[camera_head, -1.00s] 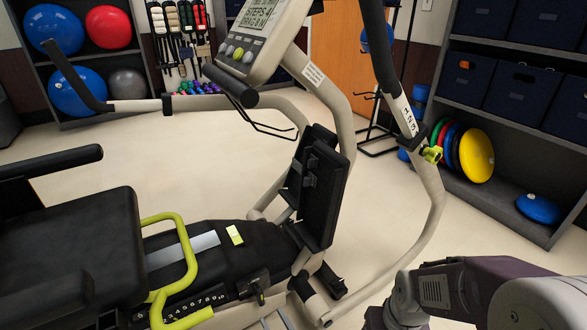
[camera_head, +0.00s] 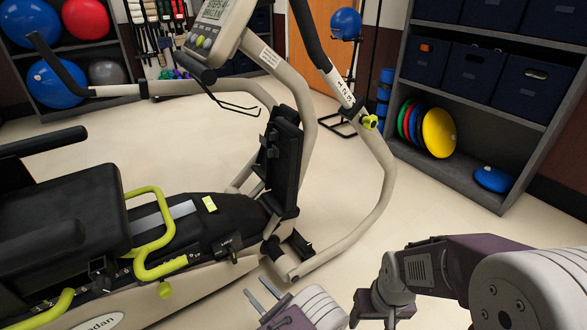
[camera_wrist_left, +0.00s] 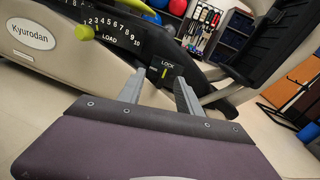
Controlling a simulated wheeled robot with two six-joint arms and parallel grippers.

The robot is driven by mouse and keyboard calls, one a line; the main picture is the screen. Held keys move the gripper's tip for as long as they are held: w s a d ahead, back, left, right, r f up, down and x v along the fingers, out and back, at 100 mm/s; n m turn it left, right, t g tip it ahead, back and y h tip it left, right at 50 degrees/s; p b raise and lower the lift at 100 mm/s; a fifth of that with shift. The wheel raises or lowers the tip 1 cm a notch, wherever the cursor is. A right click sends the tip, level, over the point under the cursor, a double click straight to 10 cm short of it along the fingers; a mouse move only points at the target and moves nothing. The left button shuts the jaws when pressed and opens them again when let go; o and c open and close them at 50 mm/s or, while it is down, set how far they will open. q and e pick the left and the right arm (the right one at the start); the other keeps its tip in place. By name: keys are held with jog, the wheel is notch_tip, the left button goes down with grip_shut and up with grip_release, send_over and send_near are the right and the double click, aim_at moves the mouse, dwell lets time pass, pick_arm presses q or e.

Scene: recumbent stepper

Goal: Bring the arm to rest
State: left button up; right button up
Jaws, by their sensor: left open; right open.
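My left gripper (camera_head: 259,290) is at the lower middle, pointing toward the base of the recumbent stepper (camera_head: 206,279). In the left wrist view its two grey fingers (camera_wrist_left: 158,80) stand apart with nothing between them. The stepper's LOCK lever panel (camera_wrist_left: 166,74) and numbered LOAD scale (camera_wrist_left: 115,28) lie beyond the fingers, with a gap. My right gripper (camera_head: 372,308) hangs down at the lower right, its fingers apart and empty, partly cut off by the frame edge. The stepper's handle arm (camera_head: 340,88) rises at upper middle, with a yellow-green knob (camera_head: 369,122).
The stepper's black seat (camera_head: 75,205) with a yellow-green lever (camera_head: 150,235) is at the left. A grey shelf (camera_head: 455,175) with coloured discs (camera_head: 438,132) and dark bins stands at the right. Cream floor (camera_head: 340,230) lies clear between the stepper and the shelf.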

pick_arm(q)
jog(key=w+a+r+n+g+y+p, duration=0.1)
jog(key=a+r+n+g+y+p, duration=0.1)
jog(key=a+r+n+g, duration=0.45)
jog(key=a+r+n+g+y+p, duration=0.1)
jog(key=a+r+n+g+p, duration=0.15)
jog(key=a+r, duration=0.55)
jog(key=s+a+r+n+g+h+p, duration=0.2)
jog(key=s+r+n+g+h, duration=0.1)
jog(key=s+r+n+h, duration=0.25)
jog(key=s+a+r+n+g+h+p, duration=0.2)
jog(key=s+r+n+g+h, duration=0.15)
jog(key=s+n, duration=0.4)
jog(key=s+d+f+n+t+h+p, duration=0.15)
jog(key=d+n+t+h, duration=0.35)
jog(key=d, duration=0.6)
notch_tip(320, 180, up, 37)
jog(key=g+h+p, duration=0.1)
jog(key=p, duration=3.5)
jog(key=shift+s+m+p, duration=0.35)
jog(key=shift+s+m, duration=0.05)
